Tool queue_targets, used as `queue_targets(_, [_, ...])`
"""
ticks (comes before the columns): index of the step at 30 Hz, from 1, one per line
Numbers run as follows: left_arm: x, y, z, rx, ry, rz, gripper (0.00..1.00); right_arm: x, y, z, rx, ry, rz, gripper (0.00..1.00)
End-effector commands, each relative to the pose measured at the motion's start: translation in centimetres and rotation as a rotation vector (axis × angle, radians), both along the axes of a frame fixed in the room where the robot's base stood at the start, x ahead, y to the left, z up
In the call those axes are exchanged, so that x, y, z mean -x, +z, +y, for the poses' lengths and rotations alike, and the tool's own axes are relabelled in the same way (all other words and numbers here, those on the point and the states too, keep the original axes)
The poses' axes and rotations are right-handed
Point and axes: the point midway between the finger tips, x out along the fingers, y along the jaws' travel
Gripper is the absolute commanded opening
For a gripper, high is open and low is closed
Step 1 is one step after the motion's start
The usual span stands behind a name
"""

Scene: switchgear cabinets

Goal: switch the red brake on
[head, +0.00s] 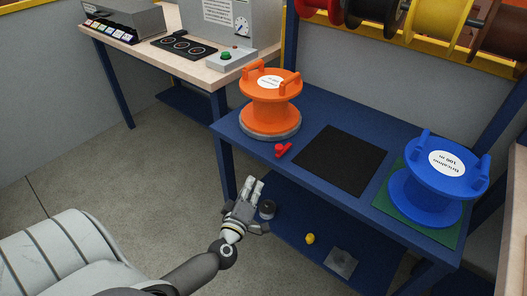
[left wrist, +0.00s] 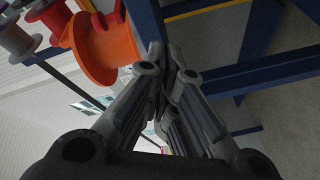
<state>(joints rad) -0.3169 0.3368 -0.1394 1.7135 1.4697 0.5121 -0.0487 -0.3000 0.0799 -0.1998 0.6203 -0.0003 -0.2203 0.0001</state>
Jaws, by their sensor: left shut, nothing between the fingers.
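The red brake (head: 283,150) is a small red lever part on the blue table (head: 315,108), just in front of the orange spool (head: 270,105). My left gripper (head: 255,186) is shut and empty. In the head view it appears in front of the table's edge, below and left of the brake and apart from it. In the left wrist view the fingers (left wrist: 168,68) are together, with the orange spool (left wrist: 108,48) to their upper left. I cannot make out the brake for certain there. My right gripper is not in view.
A black mat (head: 340,160) lies mid-table, and a blue spool (head: 432,180) stands on a green mat (head: 448,230). The lower shelf (head: 285,230) holds a dark round item (head: 267,209) and a yellow one (head: 310,238). A wooden bench (head: 170,50) with panels stands at the back left.

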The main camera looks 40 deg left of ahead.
Motion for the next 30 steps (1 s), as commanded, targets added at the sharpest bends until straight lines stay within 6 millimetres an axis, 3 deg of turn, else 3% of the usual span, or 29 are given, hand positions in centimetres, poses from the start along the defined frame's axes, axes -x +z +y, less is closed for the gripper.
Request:
queue_targets(3, [-0.3, 3.8, 1.0, 0.116, 0.054, -0.094, 0.0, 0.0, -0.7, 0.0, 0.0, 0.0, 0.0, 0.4])
queue_targets(9, [-0.2, 7.2, 1.8, 0.245, 0.101, -0.166, 0.0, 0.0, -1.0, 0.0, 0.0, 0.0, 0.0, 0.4])
queue_targets(23, [-0.1, 7.9, 2.0, 0.279, 0.113, -0.179, 0.0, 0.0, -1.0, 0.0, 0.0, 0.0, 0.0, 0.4])
queue_targets(30, [-2.0, 8.2, 2.8, 0.275, 0.111, -0.182, 0.0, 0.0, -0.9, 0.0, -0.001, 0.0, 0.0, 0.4])
